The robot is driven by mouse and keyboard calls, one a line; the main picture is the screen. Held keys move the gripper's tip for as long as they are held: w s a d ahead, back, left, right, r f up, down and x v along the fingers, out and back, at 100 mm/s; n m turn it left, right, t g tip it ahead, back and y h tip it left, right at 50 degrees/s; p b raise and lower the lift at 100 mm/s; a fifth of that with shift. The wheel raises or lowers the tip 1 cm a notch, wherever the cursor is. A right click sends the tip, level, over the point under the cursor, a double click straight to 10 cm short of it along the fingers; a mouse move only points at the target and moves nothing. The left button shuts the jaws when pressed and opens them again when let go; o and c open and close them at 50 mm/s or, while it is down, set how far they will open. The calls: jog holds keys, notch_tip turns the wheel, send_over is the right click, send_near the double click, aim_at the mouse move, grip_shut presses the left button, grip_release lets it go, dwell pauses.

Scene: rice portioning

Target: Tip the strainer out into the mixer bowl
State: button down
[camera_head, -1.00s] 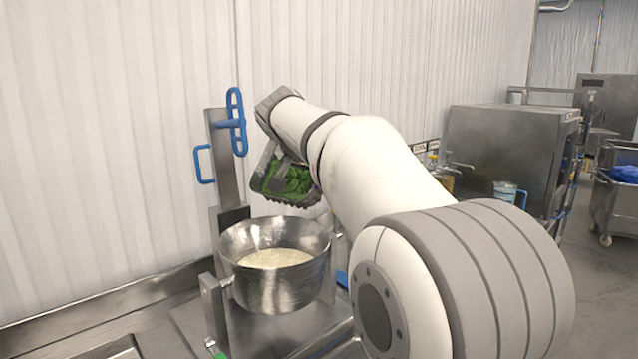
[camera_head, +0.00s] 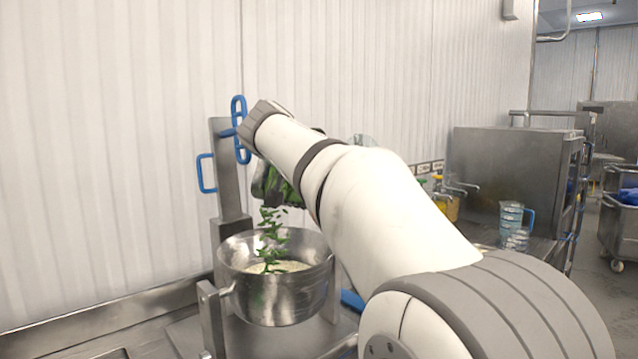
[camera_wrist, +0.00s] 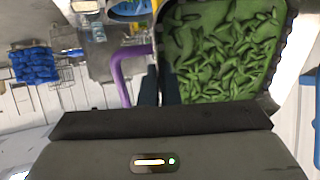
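The strainer (camera_head: 260,178) is tilted steeply in the head view, above the mixer bowl and partly hidden by my arm. Green pieces (camera_head: 270,236) fall from it into the steel mixer bowl (camera_head: 282,308), which holds pale food. Some green pieces lie on that food. In the wrist view, many green pieces (camera_wrist: 225,50) still cover the inside of the strainer (camera_wrist: 268,100). My gripper (camera_wrist: 159,84) has its dark fingers close together at the strainer's edge and holds it in the air.
A steel post with blue handles (camera_head: 206,173) stands behind the bowl, close to the strainer. The ribbed white wall is just behind. At right are a steel cabinet (camera_head: 505,170), clear blue-marked jugs (camera_head: 511,215) and a cart (camera_head: 620,225).

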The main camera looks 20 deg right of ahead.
jog(key=shift+s+a+r+t+h+b, duration=0.15)
jog(key=shift+s+a+t+h+b, duration=0.25)
jog(key=shift+b, duration=1.2)
jog(key=shift+s+a+r+t+h+b, duration=0.15)
jog(key=shift+t+h+b, duration=0.3)
jog(key=shift+b, duration=1.15)
jog(key=t+h+b, duration=0.1)
jog(key=b, duration=0.2)
jog(key=a+h+b, duration=0.1)
jog(key=b, duration=0.3)
jog(key=shift+s+a+r+n+t, duration=0.1)
jog(key=shift+s+a+n+t, duration=0.1)
jog(key=shift+s+n+t, duration=0.15)
jog(key=shift+s+a+r+h+b, duration=0.2)
jog(key=shift+r+h+b, duration=0.05)
jog(key=shift+b, duration=0.8)
